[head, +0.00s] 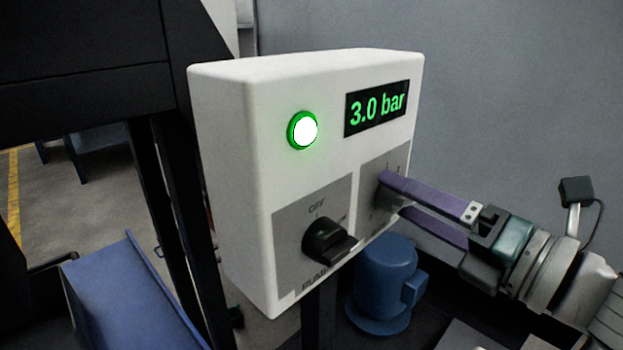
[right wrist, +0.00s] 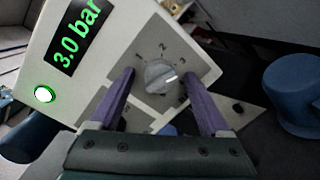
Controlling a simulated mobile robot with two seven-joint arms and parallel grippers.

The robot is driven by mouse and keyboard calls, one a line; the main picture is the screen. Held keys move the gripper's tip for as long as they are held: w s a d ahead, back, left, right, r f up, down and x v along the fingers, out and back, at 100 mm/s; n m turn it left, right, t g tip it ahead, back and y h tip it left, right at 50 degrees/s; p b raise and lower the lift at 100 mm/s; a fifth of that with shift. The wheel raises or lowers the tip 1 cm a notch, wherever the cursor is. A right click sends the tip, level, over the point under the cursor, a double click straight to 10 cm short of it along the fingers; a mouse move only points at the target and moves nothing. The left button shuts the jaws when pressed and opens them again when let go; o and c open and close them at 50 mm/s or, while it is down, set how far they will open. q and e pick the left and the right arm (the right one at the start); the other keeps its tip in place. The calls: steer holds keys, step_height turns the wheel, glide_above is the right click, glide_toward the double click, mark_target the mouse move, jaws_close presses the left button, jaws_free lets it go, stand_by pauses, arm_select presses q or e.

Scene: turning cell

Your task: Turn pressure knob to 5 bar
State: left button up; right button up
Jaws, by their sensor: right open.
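The white control box (head: 235,130) has a display (head: 376,107) reading 3.0 bar; the display (right wrist: 76,35) also shows in the right wrist view. The pressure knob (right wrist: 158,80) is a round grey dial with a white pointer mark, on a grey panel with a printed scale. My left gripper is not in view.
A black pump knob (head: 326,242) sits on the lower left panel of the box. A green-ringed lamp (head: 303,131) glows above it. A blue motor-like cylinder (head: 383,285) stands below the box, near my right gripper. A grey wall is behind.

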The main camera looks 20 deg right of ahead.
steer(key=shift+w, duration=0.1)
jaws_close()
stand_by(0.7)
